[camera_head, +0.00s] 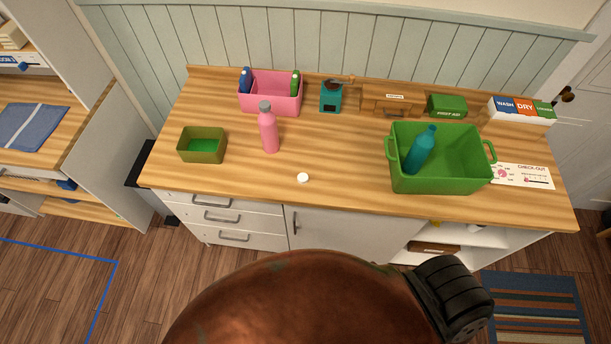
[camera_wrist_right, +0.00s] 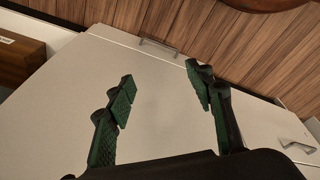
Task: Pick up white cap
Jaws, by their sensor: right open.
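A small round white cap (camera_head: 303,178) lies on the wooden counter (camera_head: 340,190) near its front edge, left of the green crate. In the right wrist view my right gripper (camera_wrist_right: 160,85) is open and empty, its two green-padded fingers apart in front of the white cabinet front (camera_wrist_right: 160,120). The cap is not visible in that view. In the head view a large brown rounded shape fills the bottom middle, and neither gripper can be made out there. My left gripper is not in view.
A pink bottle (camera_head: 268,130) stands behind and left of the cap. A green crate (camera_head: 440,180) with a teal bottle (camera_head: 420,152) is to the right. A small green box (camera_head: 202,146) is at left. A pink bin (camera_head: 270,96) stands behind. Counter around the cap is clear.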

